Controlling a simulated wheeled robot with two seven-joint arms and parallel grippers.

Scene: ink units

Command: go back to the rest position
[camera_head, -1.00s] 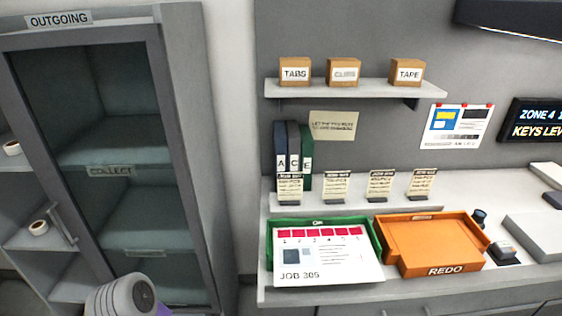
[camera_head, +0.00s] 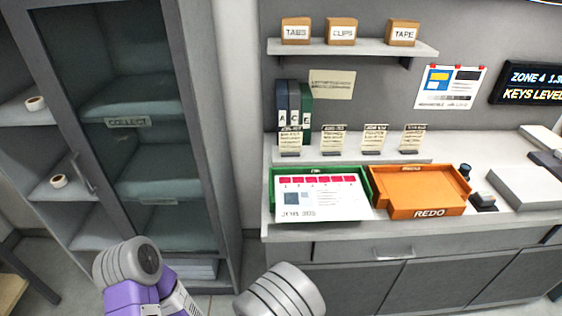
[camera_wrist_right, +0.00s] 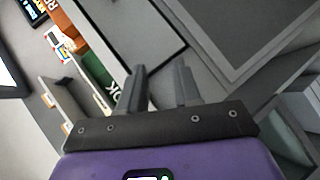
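In the head view, parts of my arms, grey rounded links with some purple, show at the bottom left and bottom middle. Neither gripper shows in that view. In the right wrist view my right gripper (camera_wrist_right: 160,87) has its two dark fingers apart with nothing between them. It is clear of the counter and trays, which show tilted beyond it. In the head view a white JOB 305 sheet (camera_head: 318,200) lies on the green OK tray (camera_head: 366,180), covering most of it. An orange REDO tray (camera_head: 420,189) stands empty beside it.
A counter (camera_head: 350,228) with drawers and cupboards below spans the right. A tall glass-door cabinet (camera_head: 190,110) stands at the left. A shelf (camera_head: 360,48) with three small boxes is on the wall above. Open floor shows near the counter's left end.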

